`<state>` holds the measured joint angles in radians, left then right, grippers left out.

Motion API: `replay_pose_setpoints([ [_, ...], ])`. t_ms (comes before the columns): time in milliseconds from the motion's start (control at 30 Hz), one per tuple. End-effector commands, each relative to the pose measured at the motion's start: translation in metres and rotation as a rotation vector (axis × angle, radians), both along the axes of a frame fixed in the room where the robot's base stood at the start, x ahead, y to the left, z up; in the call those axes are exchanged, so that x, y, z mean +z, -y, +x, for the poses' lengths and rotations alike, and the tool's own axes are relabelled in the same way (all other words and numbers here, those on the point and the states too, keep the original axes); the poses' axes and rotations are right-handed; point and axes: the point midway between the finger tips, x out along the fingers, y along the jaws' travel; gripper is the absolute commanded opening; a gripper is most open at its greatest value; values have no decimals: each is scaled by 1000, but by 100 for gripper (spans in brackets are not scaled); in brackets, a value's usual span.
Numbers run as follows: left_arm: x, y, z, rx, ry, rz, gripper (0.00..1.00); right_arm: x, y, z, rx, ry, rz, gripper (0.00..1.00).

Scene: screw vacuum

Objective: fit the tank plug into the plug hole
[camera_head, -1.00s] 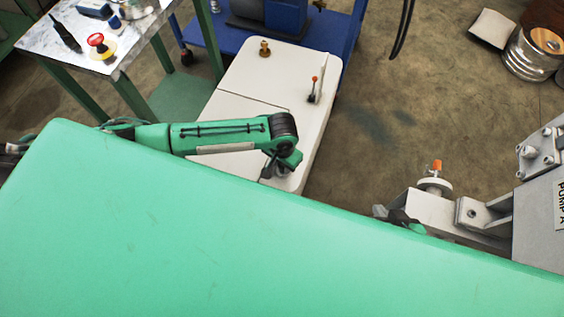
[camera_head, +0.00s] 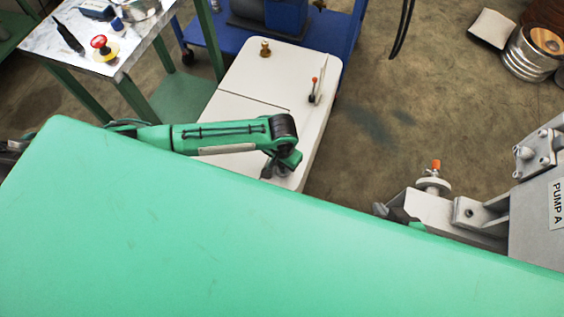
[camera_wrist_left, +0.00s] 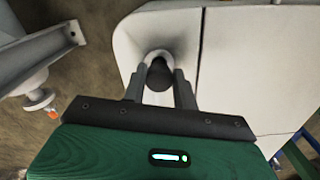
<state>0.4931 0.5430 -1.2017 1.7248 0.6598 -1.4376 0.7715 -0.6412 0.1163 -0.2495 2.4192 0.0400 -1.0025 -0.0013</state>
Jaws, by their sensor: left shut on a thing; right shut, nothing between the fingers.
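The white tank (camera_head: 250,85) lies beyond the large green surface. My left gripper (camera_head: 272,172) points down at the tank's near end. In the left wrist view its fingers (camera_wrist_left: 161,88) are shut on a dark, rounded thing, taken as the tank plug (camera_wrist_left: 160,72). The plug is in front of a pale, shaded round recess in the tank (camera_wrist_left: 215,25). I cannot tell whether it touches or sits in the plug hole, which is hidden. My right gripper (camera_head: 384,211) shows only partly past the green edge, by the grey bracket, with nothing seen in it.
A brass fitting (camera_head: 265,49) and an orange-tipped lever (camera_head: 314,90) stand up from the tank. A grey pump (camera_head: 538,215) with an orange-topped valve (camera_head: 434,178) is at the right. A table (camera_head: 90,45) holds tools at the upper left. Floor between tank and pump is clear.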

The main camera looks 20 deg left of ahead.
Motion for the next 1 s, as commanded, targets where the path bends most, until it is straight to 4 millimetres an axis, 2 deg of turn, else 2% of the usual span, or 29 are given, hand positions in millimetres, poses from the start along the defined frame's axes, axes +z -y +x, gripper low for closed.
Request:
replay_pose_setpoints([
  [467, 1, 0, 0, 0, -1, 0, 7, 13, 0, 0, 0, 0, 0, 0],
  [1000, -3, 0, 0, 0, -1, 0, 7, 13, 0, 0, 0, 0, 0, 0],
])
